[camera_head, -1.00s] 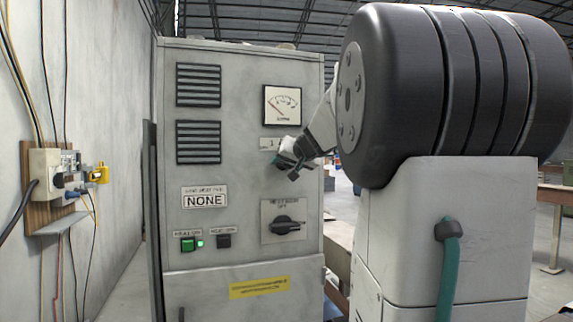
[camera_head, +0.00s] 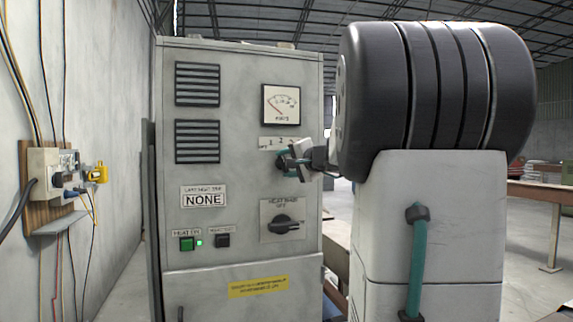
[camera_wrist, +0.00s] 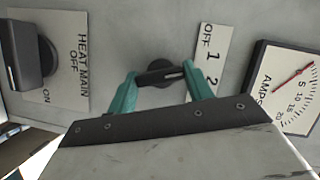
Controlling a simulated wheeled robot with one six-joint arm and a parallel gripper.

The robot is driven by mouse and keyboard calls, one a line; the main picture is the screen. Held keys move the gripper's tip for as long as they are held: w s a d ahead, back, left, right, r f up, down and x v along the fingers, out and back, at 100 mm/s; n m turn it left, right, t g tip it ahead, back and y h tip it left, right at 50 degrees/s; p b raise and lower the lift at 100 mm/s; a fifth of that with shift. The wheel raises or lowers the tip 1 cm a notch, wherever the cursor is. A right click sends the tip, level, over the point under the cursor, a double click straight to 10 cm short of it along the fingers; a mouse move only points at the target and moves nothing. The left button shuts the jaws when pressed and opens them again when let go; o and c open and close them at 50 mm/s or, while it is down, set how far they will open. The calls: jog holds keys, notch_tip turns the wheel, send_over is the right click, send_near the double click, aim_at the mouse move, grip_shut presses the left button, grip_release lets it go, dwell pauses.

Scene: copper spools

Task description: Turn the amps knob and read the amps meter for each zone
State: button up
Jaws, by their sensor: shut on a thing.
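The amps knob (camera_wrist: 152,79) is black and sits on the grey cabinet front, with a white pointer line facing its label plate (camera_wrist: 206,62), roughly toward the 2. The plate shows OFF, 1 and 2 in the wrist view; its far part is hidden. My gripper (camera_wrist: 160,77) is shut on the knob, one teal finger on each side; it also shows in the head view (camera_head: 285,161), hiding the knob there. The amps meter (camera_wrist: 290,88) has a white face and a red needle near the low end, around or below 5. It stands above the knob in the head view (camera_head: 281,104).
The heat main switch (camera_head: 287,222) is below the knob and reads OFF on its plate. A sign (camera_head: 204,196) reads NONE. A wall board (camera_head: 60,185) with wires is at left. A table (camera_head: 540,193) stands at right.

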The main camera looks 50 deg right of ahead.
jog(key=m+t, duration=0.1)
jog(key=m, duration=0.2)
jog(key=m+t+h, duration=0.1)
jog(key=m, duration=0.2)
jog(key=m+t, duration=0.1)
jog(key=m, duration=0.3)
jog(key=shift+f+t, duration=0.3)
jog(key=shift+m+h, duration=0.4)
jog(key=o, duration=1)
jog(key=v, duration=0.7)
jog(key=shift+s+a+f, duration=0.1)
jog(key=shift+s+a, duration=0.05)
jog(key=shift+s, duration=0.2)
